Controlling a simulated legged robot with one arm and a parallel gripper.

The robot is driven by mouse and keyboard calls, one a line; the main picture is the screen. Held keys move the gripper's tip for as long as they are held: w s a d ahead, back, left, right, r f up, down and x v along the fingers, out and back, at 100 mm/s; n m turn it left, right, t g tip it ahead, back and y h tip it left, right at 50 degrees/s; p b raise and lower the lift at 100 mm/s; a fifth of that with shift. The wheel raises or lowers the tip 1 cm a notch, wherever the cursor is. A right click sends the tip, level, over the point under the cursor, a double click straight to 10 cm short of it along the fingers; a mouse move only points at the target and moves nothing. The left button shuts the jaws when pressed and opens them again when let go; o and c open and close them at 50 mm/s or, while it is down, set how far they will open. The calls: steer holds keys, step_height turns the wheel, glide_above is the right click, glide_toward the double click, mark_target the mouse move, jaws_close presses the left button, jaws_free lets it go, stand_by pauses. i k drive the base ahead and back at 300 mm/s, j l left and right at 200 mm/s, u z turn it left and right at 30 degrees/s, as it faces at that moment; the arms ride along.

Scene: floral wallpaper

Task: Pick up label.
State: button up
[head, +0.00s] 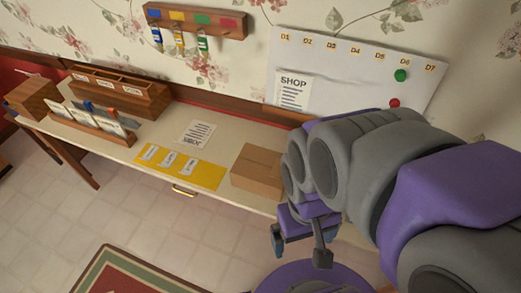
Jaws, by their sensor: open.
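A yellow mat (205,178) lies on the table near its front edge. Several small white labels with dark print lie in a row on it, including a left label (150,153), a middle label (169,159) and a right label (190,165). My gripper (300,250) hangs at the lower right, pointing down, in front of the table's edge. Its two fingers are apart with nothing visible between them. It is to the right of the mat and clear of the labels.
A brown cardboard box (257,169) stands on the table between mat and arm. A printed sheet (197,133) lies behind the mat. Wooden organizers (120,92) fill the table's left. A whiteboard (350,62) and a hook rack (196,22) are on the wall. A rug (130,272) lies below.

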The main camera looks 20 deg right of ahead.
mark_target(191, 164)
steer(key=j, duration=0.7)
steer(key=i+j, duration=0.1)
steer(key=j, duration=0.6)
